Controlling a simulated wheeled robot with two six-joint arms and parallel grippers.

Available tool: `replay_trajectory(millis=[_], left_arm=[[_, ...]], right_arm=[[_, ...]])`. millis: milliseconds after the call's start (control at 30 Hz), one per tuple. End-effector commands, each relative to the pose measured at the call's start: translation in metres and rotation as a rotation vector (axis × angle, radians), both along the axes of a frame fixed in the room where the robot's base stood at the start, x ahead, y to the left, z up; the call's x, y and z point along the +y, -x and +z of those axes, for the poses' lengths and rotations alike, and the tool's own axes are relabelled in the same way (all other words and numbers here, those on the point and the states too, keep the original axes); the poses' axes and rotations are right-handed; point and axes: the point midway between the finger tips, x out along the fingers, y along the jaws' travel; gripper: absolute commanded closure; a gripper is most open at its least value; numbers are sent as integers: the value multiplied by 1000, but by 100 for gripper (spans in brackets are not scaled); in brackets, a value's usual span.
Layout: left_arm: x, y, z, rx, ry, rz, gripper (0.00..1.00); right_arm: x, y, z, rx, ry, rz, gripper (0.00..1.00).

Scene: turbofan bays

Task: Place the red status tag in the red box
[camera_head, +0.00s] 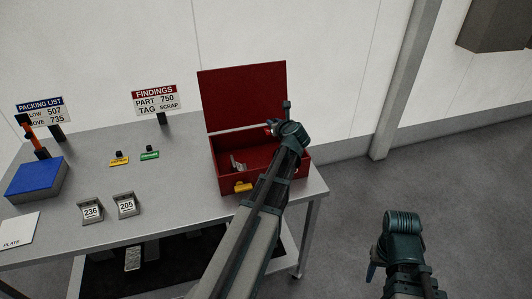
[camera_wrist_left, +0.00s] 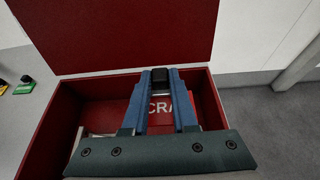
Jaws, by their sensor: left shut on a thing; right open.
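The red box (camera_head: 214,172) stands open at the right end of the table with its lid (camera_head: 243,98) raised behind. My left gripper (camera_head: 279,130) is over the right part of the box. In the left wrist view its blue fingers (camera_wrist_left: 160,88) are closed on a black knob (camera_wrist_left: 160,76), which appears to belong to the red status tag. A bright red face with the letters "CRA" (camera_wrist_left: 160,107) shows between the fingers; I cannot tell if it is the tag or a box label. My right gripper (camera_head: 372,272) is open and empty, low over the floor at the right.
A yellow tag (camera_head: 119,160) and a green tag (camera_head: 150,154) lie on the table (camera_head: 180,190). A findings sign (camera_head: 156,99), a packing list sign (camera_head: 41,108), a blue block (camera_head: 36,177) and two number stands (camera_head: 90,210) are further left. A small pale object (camera_head: 238,166) is inside the box.

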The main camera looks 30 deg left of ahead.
Motion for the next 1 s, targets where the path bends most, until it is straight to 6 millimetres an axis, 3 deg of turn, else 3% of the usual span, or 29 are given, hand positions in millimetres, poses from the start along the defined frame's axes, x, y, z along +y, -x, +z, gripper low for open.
replay_trajectory(millis=[33,300,600,900,1000], left_arm=[[0,0,-12,0,0,0,100],[0,0,-53,0,0,1,100],[0,0,-58,0,0,1,100],[0,0,-92,0,0,1,100],[0,0,-95,0,0,1,100]], right_arm=[[0,0,-12,0,0,0,50],[0,0,-53,0,0,0,50],[0,0,-58,0,0,0,50],[0,0,-92,0,0,0,50],[0,0,-95,0,0,0,50]])
